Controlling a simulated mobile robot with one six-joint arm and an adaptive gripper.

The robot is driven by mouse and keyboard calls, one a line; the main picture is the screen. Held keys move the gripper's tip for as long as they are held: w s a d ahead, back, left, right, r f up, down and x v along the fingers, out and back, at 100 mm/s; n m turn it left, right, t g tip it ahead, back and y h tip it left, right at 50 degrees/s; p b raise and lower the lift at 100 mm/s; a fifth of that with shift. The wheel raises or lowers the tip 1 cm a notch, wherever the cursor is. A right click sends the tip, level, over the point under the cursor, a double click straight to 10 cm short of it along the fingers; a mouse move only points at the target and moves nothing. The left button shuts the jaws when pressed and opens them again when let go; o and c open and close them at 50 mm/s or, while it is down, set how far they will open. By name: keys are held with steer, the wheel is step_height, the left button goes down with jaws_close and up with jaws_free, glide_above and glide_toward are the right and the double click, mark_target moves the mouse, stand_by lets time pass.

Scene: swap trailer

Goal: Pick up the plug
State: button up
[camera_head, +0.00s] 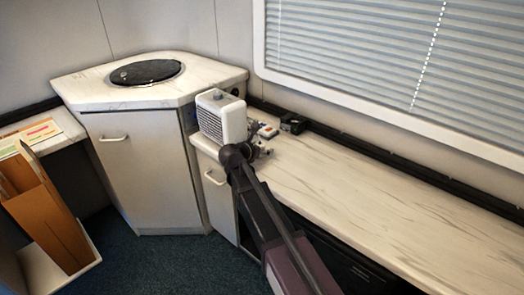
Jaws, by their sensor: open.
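My gripper (264,151) is at the end of my dark arm, low over the near left end of the marble-patterned counter (370,185). It is small in this view and its fingers partly blend with my wrist; it is open, and I see nothing held in it. Just beyond it on the counter lie a small white item with a red mark (268,131) and a small black object (293,123). I cannot tell for certain whether either is the plug; my wrist and arm may hide part of this area.
A white box-shaped unit with a grille (222,117) stands left of my gripper. A corner cabinet (140,165) with a round black lid (146,72) is behind it. A black rail (400,159) runs along the wall. The counter's right part is clear. Brown folders (45,215) stand at left.

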steer(key=shift+c, duration=0.3)
steer(key=c, duration=1.1)
steer(key=shift+o, duration=0.2)
steer(key=shift+r, duration=0.25)
step_height(320, 180, up, 4)
steer(key=p, duration=0.4)
steer(key=shift+f, duration=0.15)
steer(key=s+d, duration=0.1)
steer(key=s, duration=0.4)
steer(key=s+d, duration=0.1)
steer(key=s, duration=0.4)
steer(key=s+d+p, duration=0.1)
steer(key=s+d, duration=0.1)
steer(key=s, duration=0.3)
steer(key=shift+s+r, duration=0.25)
steer(key=shift+r, duration=0.15)
steer(key=shift+r, duration=0.1)
steer(key=shift+r+p, duration=0.55)
steer(key=shift+p, duration=0.05)
step_height(320, 180, up, 39)
steer(key=p, duration=3.8)
steer(key=shift+f+p, duration=0.15)
steer(key=shift+p, duration=0.25)
steer(key=shift+a, duration=0.2)
